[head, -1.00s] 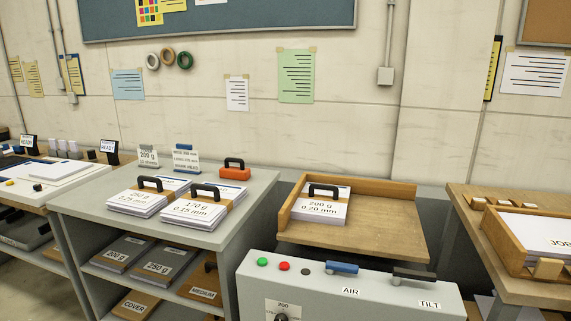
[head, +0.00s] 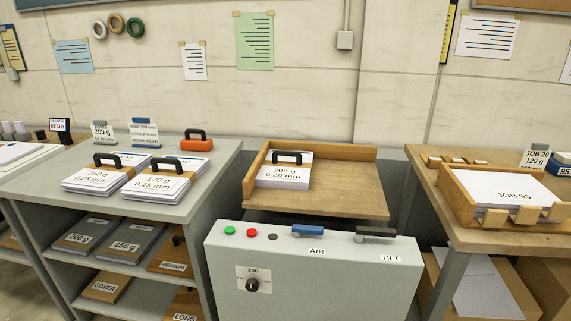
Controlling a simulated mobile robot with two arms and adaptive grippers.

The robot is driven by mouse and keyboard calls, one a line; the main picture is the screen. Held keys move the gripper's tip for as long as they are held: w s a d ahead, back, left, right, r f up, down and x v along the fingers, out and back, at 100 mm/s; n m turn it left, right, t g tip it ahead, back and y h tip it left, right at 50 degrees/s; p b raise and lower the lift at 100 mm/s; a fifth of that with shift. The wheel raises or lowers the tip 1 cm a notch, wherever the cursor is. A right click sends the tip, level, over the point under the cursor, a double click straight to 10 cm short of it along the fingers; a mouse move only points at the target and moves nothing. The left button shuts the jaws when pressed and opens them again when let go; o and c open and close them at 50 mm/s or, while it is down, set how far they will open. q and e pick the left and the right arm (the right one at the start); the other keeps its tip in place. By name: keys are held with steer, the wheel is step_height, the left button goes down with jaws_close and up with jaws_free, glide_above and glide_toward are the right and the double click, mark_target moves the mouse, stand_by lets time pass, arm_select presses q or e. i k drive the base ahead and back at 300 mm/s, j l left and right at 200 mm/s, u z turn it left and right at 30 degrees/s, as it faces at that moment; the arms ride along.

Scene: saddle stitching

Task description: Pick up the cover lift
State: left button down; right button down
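Several white paper stacks with black handles are in the head view; none is marked as the cover lift. One stack (head: 95,181) reads 250 g, 0.25 mm. Beside it, a stack (head: 158,189) with a brown band appears to read 170 g, 0.15 mm. Another stack lies partly hidden behind these two on the grey table (head: 50,163). A stack (head: 284,176) reading 200 g, 0.20 mm sits in the left part of a wooden tray (head: 345,203). A brown board (head: 104,287) labelled COVER lies on a lower shelf. Neither gripper is in view.
A grey control box (head: 310,275) with buttons, a dial and AIR and TILT levers stands in front of the tray. An orange block with a black handle (head: 197,145) and sign cards (head: 145,135) stand at the table's back. A wooden job tray (head: 460,207) is at right.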

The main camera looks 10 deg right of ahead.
mark_target(287, 170)
steer(key=i+j+z, duration=0.15)
steer(key=i+j, duration=0.15)
steer(key=i+j+z, duration=0.15)
steer(key=i+j, duration=0.15)
steer(key=j, duration=0.15)
steer(key=i+j+z, duration=0.15)
steer(key=i+j, duration=0.15)
steer(key=j, duration=0.15)
